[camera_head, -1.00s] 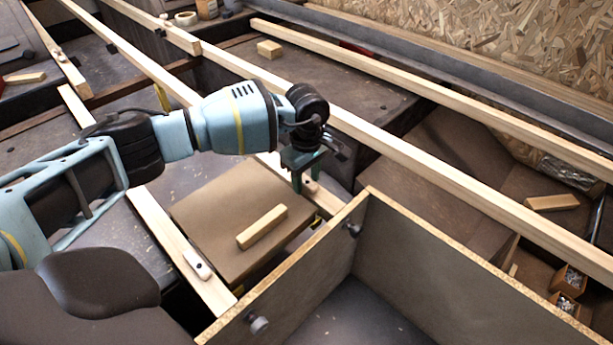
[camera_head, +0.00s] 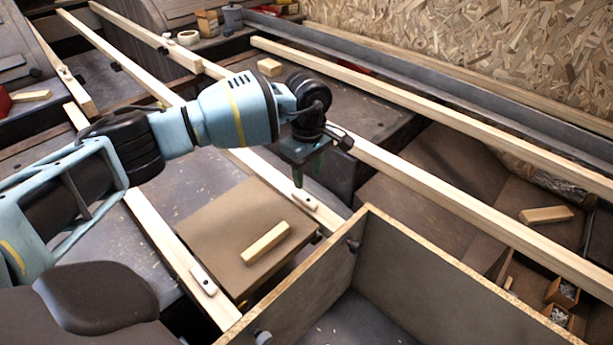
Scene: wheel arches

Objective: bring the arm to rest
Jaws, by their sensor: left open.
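My left arm comes in from the left. My left gripper (camera_head: 299,176) hangs from its black wrist, pointing down, open, with nothing seen between its fingers. It is above the area beside a brown board (camera_head: 215,237) and a long wooden rail. A small wooden block (camera_head: 264,243) lies on the brown board, below and to the left of the gripper, apart from it. My right gripper does not show.
An open-topped box (camera_head: 300,285) with chipboard edges stands at the front, right of the board. Long wooden rails (camera_head: 450,200) cross the view diagonally. Another block (camera_head: 545,214) and small bins (camera_head: 562,292) lie at the right. A chipboard wall (camera_head: 500,50) closes the back right.

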